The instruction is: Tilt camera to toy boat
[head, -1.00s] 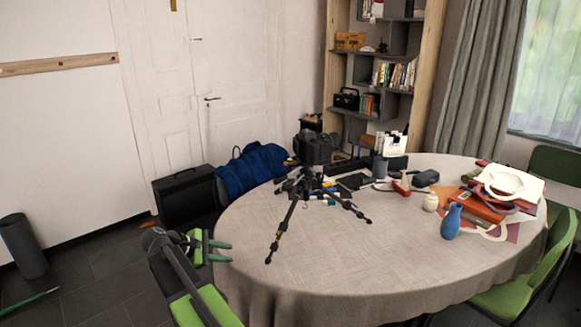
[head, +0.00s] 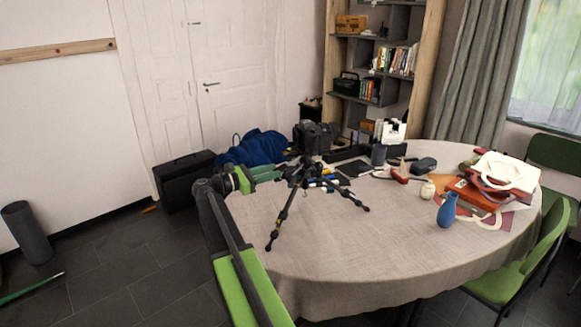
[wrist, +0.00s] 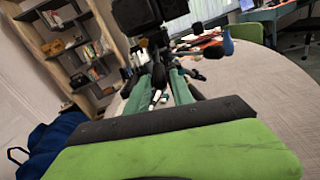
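The black tripod (head: 283,214) stands on the round table with its legs spread. Its dark head and the camera body (wrist: 137,14) show large and cropped at the top of the wrist view. My gripper (head: 280,171) reaches in from the left, close to the tripod head. In the wrist view its two teal fingers (wrist: 162,82) stand apart, with dark tripod parts seen between or just beyond them. I cannot tell whether they touch. A small red object (head: 401,177), perhaps the toy boat, sits on the table right of the tripod; its shape is too small to be sure.
The pale table (head: 350,240) is clear in front. A blue vase (head: 447,210), a cream jar (head: 428,190) and a pile of books (head: 480,190) stand at right. A grey case (head: 423,165) and dark items lie behind. Green chairs (head: 520,262) stand at right.

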